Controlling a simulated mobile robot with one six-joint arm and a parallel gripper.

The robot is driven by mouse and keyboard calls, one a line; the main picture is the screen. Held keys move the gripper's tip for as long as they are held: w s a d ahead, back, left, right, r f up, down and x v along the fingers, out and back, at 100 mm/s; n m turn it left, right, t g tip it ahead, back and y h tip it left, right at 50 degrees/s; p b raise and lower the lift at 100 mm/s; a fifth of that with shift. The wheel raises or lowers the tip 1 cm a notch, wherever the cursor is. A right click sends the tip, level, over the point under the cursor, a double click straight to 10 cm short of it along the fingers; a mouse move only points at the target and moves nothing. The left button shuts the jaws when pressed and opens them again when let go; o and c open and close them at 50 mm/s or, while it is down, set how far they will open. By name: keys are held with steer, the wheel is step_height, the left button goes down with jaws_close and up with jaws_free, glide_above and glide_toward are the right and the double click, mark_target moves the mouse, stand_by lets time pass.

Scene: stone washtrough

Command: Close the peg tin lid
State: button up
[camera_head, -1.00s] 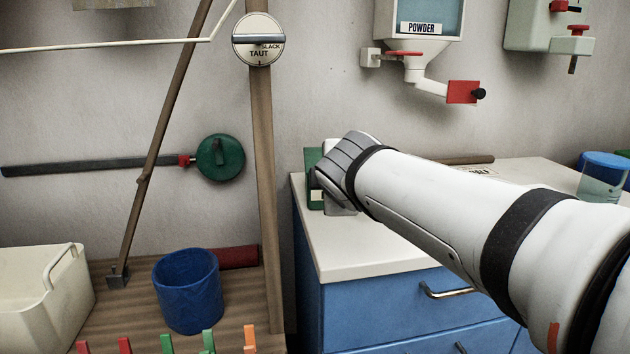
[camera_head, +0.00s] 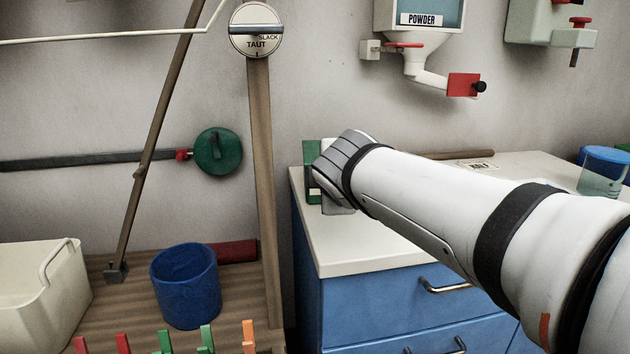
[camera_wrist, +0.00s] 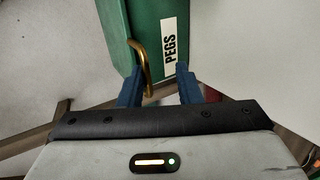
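The green peg tin (camera_head: 312,180) stands at the left end of the white counter, mostly hidden behind my arm in the head view. In the wrist view the tin (camera_wrist: 146,20) shows a white PEGS label (camera_wrist: 170,42). A curved brass bar (camera_wrist: 144,62) stands out by the tin, just inside my left finger. My gripper (camera_wrist: 160,88) has its two blue fingers apart, pointing at the tin, with a gap between them. I cannot tell whether the fingers touch the bar or the tin. The lid's position is not clear in either view.
The white counter (camera_head: 350,250) tops blue drawers (camera_head: 400,305). Left of it, a blue bucket (camera_head: 185,290), a cream tub (camera_head: 40,290) and several coloured pegs (camera_head: 165,342) are on or before a wooden surface. A powder dispenser (camera_head: 420,40) hangs above my arm.

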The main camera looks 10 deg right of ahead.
step_height(320, 180, up, 10)
steer(key=p, duration=0.5)
